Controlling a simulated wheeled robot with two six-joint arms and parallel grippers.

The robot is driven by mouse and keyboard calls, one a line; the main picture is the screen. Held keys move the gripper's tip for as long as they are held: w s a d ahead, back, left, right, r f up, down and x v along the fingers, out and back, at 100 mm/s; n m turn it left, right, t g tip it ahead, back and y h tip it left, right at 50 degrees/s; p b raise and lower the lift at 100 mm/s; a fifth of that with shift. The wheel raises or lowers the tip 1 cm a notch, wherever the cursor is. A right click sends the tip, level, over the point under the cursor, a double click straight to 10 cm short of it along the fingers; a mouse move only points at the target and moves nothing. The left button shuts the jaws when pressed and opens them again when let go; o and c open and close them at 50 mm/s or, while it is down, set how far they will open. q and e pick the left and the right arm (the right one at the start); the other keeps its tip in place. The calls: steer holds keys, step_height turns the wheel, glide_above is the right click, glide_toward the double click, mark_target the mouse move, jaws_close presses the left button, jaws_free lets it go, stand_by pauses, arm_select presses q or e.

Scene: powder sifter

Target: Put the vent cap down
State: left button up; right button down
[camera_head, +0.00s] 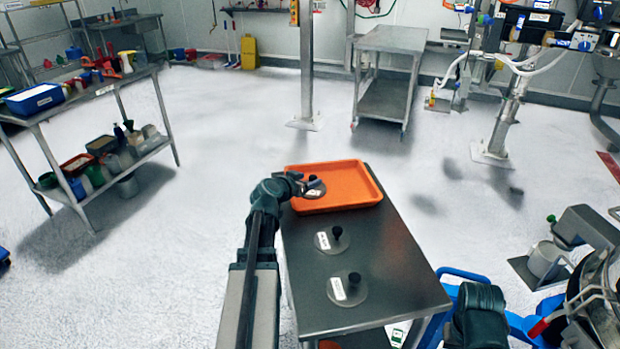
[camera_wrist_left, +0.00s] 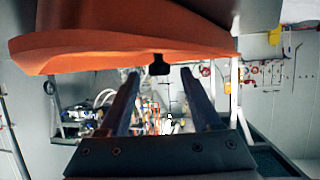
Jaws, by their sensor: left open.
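One vent cap (camera_head: 316,191), a disc with a dark knob, is at the near-left part of the orange tray (camera_head: 368,183). My left gripper (camera_head: 303,184) is at its left side, open. In the left wrist view, the dark knob (camera_wrist_left: 159,66) shows between the tips of my spread left fingers, against the orange tray (camera_wrist_left: 90,48), with gaps on both sides. I cannot tell whether the disc touches the tray floor. Two similar caps, each with a black knob and white label, lie on the metal table: one in the middle (camera_head: 324,246) and one nearer (camera_head: 356,296).
The dark metal table (camera_head: 400,280) is bare to the right of the two caps. A blue-framed item (camera_head: 462,273) stands against its right edge. A shelf (camera_head: 98,90) with bottles is at the left, and an empty cart (camera_head: 392,40) stands behind.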

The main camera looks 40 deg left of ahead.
arm_select(q)
steer(key=a+p+v, duration=0.1)
steer(key=p+v, duration=0.2)
steer(key=v, duration=0.7)
steer(key=shift+s+d, duration=0.2)
steer(key=shift+d, duration=0.35)
steer(key=shift+r, duration=0.1)
